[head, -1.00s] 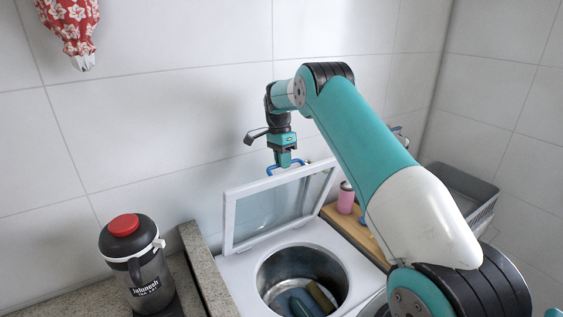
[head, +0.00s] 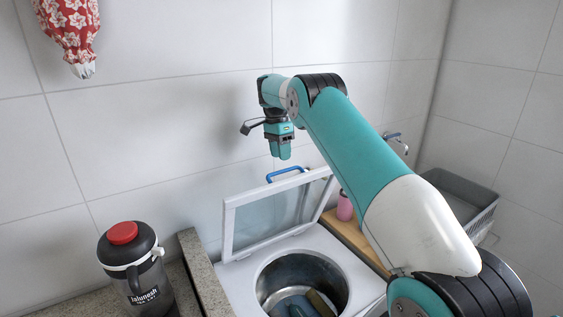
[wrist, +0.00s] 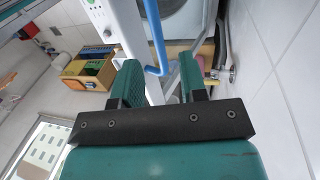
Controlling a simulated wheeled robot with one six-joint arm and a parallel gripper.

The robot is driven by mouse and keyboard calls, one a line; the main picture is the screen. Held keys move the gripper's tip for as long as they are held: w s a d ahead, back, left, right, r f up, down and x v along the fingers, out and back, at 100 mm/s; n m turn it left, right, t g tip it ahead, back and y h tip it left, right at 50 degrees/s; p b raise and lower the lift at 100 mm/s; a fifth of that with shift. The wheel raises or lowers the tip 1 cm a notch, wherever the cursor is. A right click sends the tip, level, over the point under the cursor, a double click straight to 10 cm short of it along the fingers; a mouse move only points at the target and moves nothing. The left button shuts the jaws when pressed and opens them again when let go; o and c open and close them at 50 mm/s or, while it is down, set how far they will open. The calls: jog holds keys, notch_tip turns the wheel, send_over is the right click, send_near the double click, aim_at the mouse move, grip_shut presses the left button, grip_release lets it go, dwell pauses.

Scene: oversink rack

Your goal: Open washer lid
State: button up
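The washer lid (head: 265,217), a white frame with a clear pane, stands raised and tilted at the back of the white washer (head: 342,257). The tub (head: 300,272) is uncovered, with dark items inside. A blue handle (head: 287,172) is on the lid's upper edge. My gripper (head: 281,157) is a little above the handle, pointing down and apart from it. In the wrist view, my gripper (wrist: 160,82) has its two green fingers spread with nothing held. The handle (wrist: 154,38) shows beyond them, beside the white lid frame (wrist: 126,32).
A jug with a red cap (head: 132,262) stands at the left by a stone ledge (head: 200,270). A pink bottle (head: 345,206) is right of the lid. A grey basket (head: 465,200) is at the right. A tiled wall (head: 180,130) is close behind, with a faucet (head: 396,140).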

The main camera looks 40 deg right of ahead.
jog(key=shift+p+v, duration=0.55)
jog(key=shift+v, duration=0.3)
jog(key=s+a+r+n+t+b, duration=0.1)
jog(key=s+a+n+b, duration=0.5)
jog(key=a, duration=0.5)
jog(key=s+a+r+n+t+b, duration=0.1)
jog(key=s+a+n+b, duration=0.35)
jog(key=a+n, duration=0.45)
jog(key=s+a+f+n+y+b, duration=0.1)
jog(key=s+a+f+n+b, duration=0.1)
jog(key=s, duration=0.7)
jog(key=s+a+f+n+y+b, duration=0.1)
jog(key=s+a+f+n, duration=0.3)
jog(key=s+a, duration=0.4)
jog(key=s+a+f+n+y+b, duration=0.1)
jog(key=s+a+f+n+b, duration=0.2)
jog(key=s, duration=0.8)
jog(key=a+n+b, duration=0.1)
jog(key=a+n, duration=0.1)
jog(key=shift+a+n+y, duration=0.25)
jog(key=shift+n+y, duration=0.05)
jog(key=shift+y, duration=0.1)
jog(key=shift+s, duration=0.15)
